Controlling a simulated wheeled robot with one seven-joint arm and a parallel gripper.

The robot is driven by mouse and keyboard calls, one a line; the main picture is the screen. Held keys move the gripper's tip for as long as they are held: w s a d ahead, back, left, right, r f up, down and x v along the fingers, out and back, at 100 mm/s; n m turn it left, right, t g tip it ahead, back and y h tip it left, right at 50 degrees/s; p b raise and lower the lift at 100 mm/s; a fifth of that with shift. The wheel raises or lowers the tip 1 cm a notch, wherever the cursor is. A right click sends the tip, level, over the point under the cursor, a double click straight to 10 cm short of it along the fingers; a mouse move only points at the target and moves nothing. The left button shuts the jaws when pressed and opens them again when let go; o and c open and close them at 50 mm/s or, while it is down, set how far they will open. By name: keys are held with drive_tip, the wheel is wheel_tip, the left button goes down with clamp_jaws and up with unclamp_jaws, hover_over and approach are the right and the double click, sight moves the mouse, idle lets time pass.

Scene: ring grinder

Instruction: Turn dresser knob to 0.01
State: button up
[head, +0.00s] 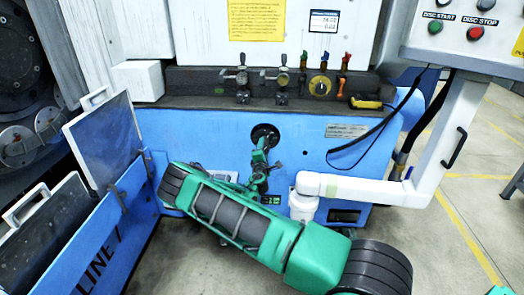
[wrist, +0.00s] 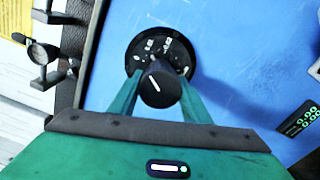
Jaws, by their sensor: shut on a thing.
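The dresser knob (wrist: 157,85) is a black knob with a white pointer line, on a round black dial (wrist: 160,45) with white markings on the blue machine front. The markings are too small to read fully. My gripper (wrist: 158,100) has its two green fingers on either side of the knob, shut on it. The pointer line slants up to the left in the wrist view. In the head view the dial (head: 264,133) shows above my gripper (head: 259,160), and my arm crosses in front of the machine. The knob itself is mostly hidden there.
A white pipe arm (head: 350,188) stands right of my gripper. A blue bin with panels (head: 105,140) stands left. Floor at the right is open.

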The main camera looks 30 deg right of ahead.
drive_tip(key=shift+m, duration=0.6)
drive_tip(key=o, duration=1)
drive_tip(key=shift+f, duration=0.1)
drive_tip(key=shift+o, duration=0.2)
drive_tip(key=v, duration=1)
drive_tip(key=shift+s+a, duration=0.25)
